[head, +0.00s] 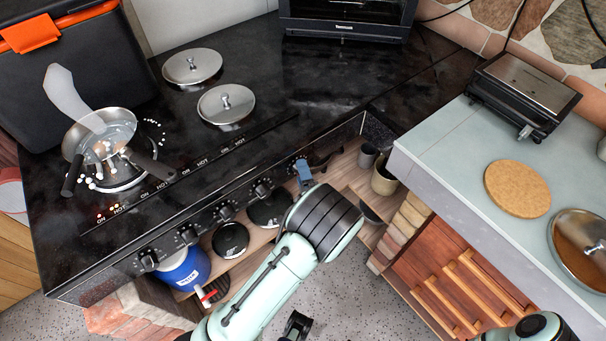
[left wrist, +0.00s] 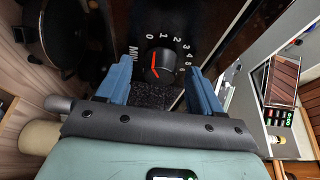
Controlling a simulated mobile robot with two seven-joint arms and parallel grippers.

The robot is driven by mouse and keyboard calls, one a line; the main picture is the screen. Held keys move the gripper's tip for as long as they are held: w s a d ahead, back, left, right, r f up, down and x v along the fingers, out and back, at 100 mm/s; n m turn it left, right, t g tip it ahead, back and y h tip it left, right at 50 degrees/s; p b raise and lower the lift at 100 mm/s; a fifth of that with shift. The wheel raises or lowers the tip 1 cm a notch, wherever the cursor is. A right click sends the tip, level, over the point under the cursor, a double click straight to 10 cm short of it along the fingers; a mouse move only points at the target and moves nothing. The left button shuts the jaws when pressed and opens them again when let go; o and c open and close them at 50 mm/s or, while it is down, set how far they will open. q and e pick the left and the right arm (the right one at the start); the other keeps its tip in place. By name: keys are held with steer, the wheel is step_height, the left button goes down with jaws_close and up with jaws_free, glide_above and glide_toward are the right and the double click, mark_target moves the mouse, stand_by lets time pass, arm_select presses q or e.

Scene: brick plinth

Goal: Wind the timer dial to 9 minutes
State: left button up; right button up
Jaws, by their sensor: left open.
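The timer dial (left wrist: 162,64) is a black round knob on the black stove front, seen in the left wrist view. In the head view the left gripper (head: 304,174) is at the right end of the stove front and hides the dial.
Several other knobs (head: 225,212) line the stove front to the left. A pan (head: 118,129) sits on the hob (head: 300,90). Below are open shelves with a blue container (head: 183,270) and cups (head: 383,178). A counter (head: 450,150) stands close on the right.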

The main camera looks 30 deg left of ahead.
arm_select(q)
steer(key=c, duration=1.1)
steer(key=shift+o, duration=0.2)
